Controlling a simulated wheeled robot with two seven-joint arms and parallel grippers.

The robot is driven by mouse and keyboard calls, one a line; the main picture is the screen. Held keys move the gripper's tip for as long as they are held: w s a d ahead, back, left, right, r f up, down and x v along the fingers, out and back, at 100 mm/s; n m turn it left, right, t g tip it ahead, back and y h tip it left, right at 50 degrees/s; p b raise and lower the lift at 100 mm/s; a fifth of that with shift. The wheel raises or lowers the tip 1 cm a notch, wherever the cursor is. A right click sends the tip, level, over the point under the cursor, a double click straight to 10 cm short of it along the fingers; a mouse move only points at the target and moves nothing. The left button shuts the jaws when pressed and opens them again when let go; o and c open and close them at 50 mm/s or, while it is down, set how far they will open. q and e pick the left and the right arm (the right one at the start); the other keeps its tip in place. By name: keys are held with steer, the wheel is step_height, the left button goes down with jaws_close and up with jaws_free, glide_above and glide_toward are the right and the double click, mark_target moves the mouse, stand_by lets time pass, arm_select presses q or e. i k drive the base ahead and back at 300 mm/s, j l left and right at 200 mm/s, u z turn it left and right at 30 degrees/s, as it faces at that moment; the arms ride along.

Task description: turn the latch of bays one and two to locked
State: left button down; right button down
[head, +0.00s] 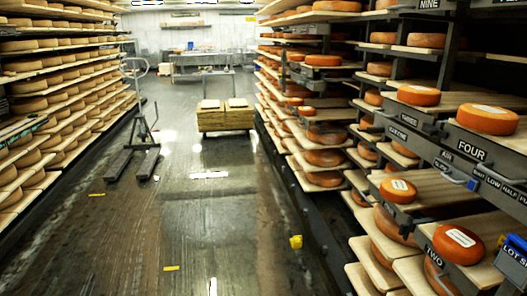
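I see no sign that I can read as one. A grey lever with a blue tip (471,185) sits on the beam below the FOUR sign (471,150), near small words like LOW and HALF. I cannot make out a latch of bay one or two or its setting. Neither of my grippers is in view.
Racks of cheese wheels on boards line both sides. The wet aisle floor (215,215) is mostly clear, with a yellow object (296,241) by the right rack, a pallet truck (148,150) and a crate stack (225,117) farther off.

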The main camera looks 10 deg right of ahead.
mark_target(404, 229)
steer(key=z, duration=1.85)
steer(key=i+j, duration=0.15)
steer(key=i, duration=0.45)
steer(key=i+j, duration=0.15)
steer(key=i, duration=0.45)
